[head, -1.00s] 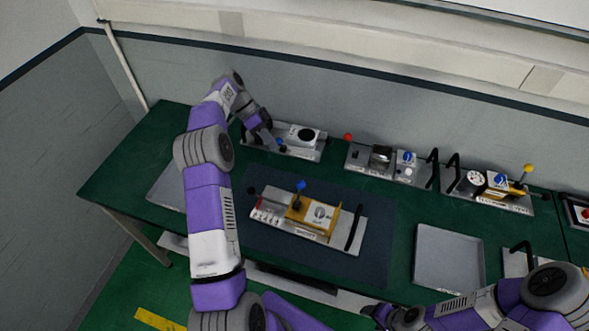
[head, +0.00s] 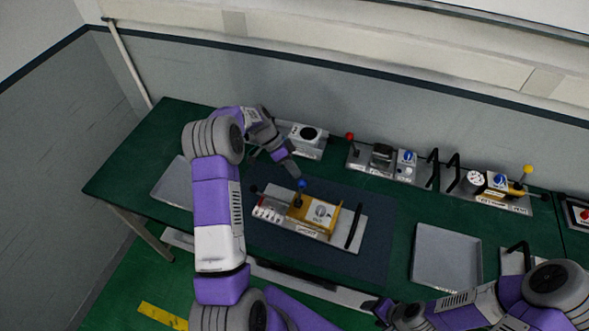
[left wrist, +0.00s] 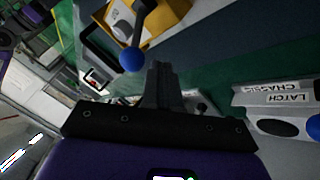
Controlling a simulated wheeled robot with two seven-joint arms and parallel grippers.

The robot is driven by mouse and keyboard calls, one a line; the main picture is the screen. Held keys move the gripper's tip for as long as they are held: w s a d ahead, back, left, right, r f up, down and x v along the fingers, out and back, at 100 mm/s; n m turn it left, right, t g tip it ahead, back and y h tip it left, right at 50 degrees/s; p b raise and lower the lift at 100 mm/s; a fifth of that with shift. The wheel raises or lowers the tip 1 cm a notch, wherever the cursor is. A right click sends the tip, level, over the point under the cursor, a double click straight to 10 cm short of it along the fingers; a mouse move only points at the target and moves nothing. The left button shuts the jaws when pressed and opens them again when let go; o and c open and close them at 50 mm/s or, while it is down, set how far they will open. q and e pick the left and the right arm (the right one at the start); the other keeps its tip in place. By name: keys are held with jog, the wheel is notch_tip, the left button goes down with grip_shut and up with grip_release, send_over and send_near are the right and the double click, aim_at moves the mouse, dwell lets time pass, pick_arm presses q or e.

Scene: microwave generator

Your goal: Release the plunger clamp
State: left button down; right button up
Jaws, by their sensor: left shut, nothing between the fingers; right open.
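A metal plate unit (head: 340,244) lies on the dark mat, with a yellow block (head: 329,214) and a lever with a blue ball knob (head: 302,185). I cannot read a label naming it the plunger clamp. My left gripper (head: 296,176) is shut and empty, just above and behind the blue knob. In the left wrist view the blue knob (left wrist: 132,60) appears left of the shut fingertips (left wrist: 158,68); contact is not evident. The yellow block (left wrist: 165,18) shows at the top there. My right gripper (head: 380,310) is open at the table's front edge, away from the unit.
A black handle (head: 354,227) stands at the unit's right end; a dark knob (head: 253,190) is at its left. Several other panel units, one with a red knob (head: 349,137) and one with a yellow knob (head: 528,169), line the back. Grey trays (head: 447,258) lie on both sides.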

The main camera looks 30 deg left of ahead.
pick_arm(q)
jog(key=shift+s+d, duration=0.25)
jog(key=shift+d, duration=0.1)
pick_arm(e)
jog(key=shift+r, duration=0.15)
